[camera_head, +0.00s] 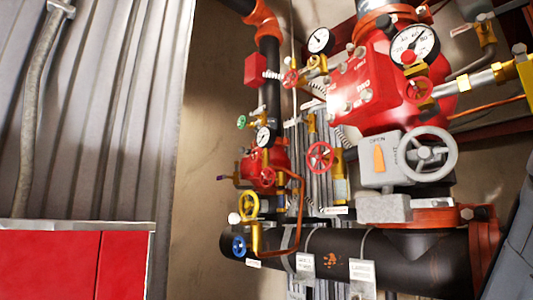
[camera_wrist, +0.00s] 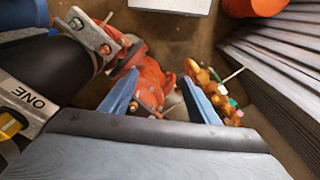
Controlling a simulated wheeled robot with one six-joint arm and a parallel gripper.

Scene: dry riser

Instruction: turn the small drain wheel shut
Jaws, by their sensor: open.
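Several small handwheels show on the pipework in the head view, and I cannot tell which one is the drain wheel. A blue wheel (camera_head: 238,246) and a yellow wheel (camera_head: 248,205) sit low at the left end of the black horizontal pipe. A red wheel (camera_head: 320,157) is in the middle, and a green one (camera_head: 241,122) is higher at the left. My gripper (camera_wrist: 162,80) shows in the wrist view with two blue fingers spread apart and nothing between them. Red fittings lie beyond the fingers.
A large grey handwheel (camera_head: 427,153) stands on a box marked OPEN. The black horizontal pipe (camera_head: 345,252) carries hanging tags. A red cabinet (camera_head: 60,262) is at lower left. In the wrist view, a black pipe (camera_wrist: 55,75) lies close on the left and brass fittings (camera_wrist: 207,88) on the right.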

